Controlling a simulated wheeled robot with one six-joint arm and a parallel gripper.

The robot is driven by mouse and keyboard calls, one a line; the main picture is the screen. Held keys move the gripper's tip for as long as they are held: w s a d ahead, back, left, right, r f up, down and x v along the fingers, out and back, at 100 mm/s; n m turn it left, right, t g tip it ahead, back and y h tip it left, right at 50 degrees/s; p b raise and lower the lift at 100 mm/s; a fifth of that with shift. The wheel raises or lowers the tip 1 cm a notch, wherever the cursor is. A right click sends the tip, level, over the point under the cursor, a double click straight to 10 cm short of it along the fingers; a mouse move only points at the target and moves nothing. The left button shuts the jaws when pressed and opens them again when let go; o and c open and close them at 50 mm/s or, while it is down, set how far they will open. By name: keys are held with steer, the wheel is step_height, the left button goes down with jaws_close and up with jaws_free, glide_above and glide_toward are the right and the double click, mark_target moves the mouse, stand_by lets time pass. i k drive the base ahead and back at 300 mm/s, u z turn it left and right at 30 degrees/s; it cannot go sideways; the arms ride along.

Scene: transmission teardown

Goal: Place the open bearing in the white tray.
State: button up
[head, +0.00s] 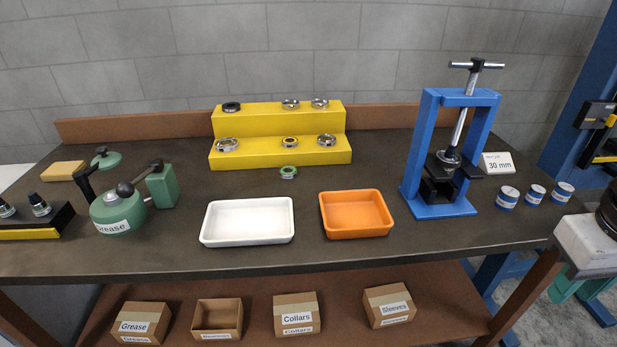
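The white tray (247,240) sits empty on the bench, left of centre. A yellow two-step stand (280,160) behind it carries several ring-shaped bearings. The upper step has a dark-faced ring (232,106) at the left and two silvery rings, one in the middle (290,103) and one at the right (320,103). The lower step has silvery rings at left (228,145) and right (327,140), and a smaller brass-toned one (290,142) between. A green-marked ring (289,172) lies on the bench before the stand. Which is the open bearing I cannot tell at this size. My gripper is not in view.
An empty orange tray (355,228) stands right of the white tray. A blue press (440,205) stands farther right, with several small blue-and-white tins beyond. A green grease pot (118,215) is at left. Labelled cartons lie on the lower shelf. The bench front is mostly clear.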

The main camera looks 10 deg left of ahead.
mark_target(249, 235)
steer(key=z, duration=0.05)
steer(key=k, duration=0.45)
steer(key=u, duration=1.15)
steer(key=i, duration=1.5)
steer(key=z, duration=0.65)
